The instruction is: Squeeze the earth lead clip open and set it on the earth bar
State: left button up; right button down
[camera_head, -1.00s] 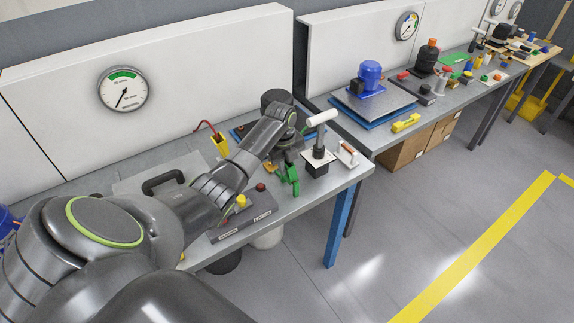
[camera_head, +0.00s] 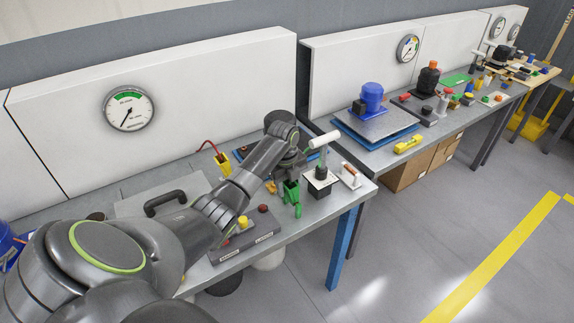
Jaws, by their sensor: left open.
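A green clip (camera_head: 292,197), which looks like the earth lead clip, is near the front edge of the nearest bench. My left arm reaches over the bench from the lower left. My left gripper (camera_head: 288,176) points down just above and behind the clip. It is open, and its fingers are largely hidden by my wrist and the clip. I cannot tell whether they touch the clip. A small brass-coloured piece (camera_head: 270,187) shows left of the clip; I cannot tell whether it is the earth bar. My right gripper is not in view.
A white T-handle (camera_head: 325,139) on a dark block stands close right of the gripper. A grey box with yellow and red buttons (camera_head: 243,222) lies in front. A yellow item (camera_head: 222,161) with a red lead is behind my forearm. The floor right of the bench is clear.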

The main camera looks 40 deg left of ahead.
pick_arm(q)
jog(key=r, duration=0.3)
jog(key=r+b, duration=0.1)
jog(key=r, duration=0.2)
jog(key=r+b, duration=0.1)
jog(key=r, duration=0.2)
jog(key=shift+s+a, duration=0.2)
jog(key=shift+s, duration=0.2)
notch_tip(320, 180, up, 8)
jog(key=p, duration=0.4)
jog(key=shift+s+a+f, duration=0.15)
jog(key=shift+s+f, duration=0.1)
jog(key=shift+s, duration=0.15)
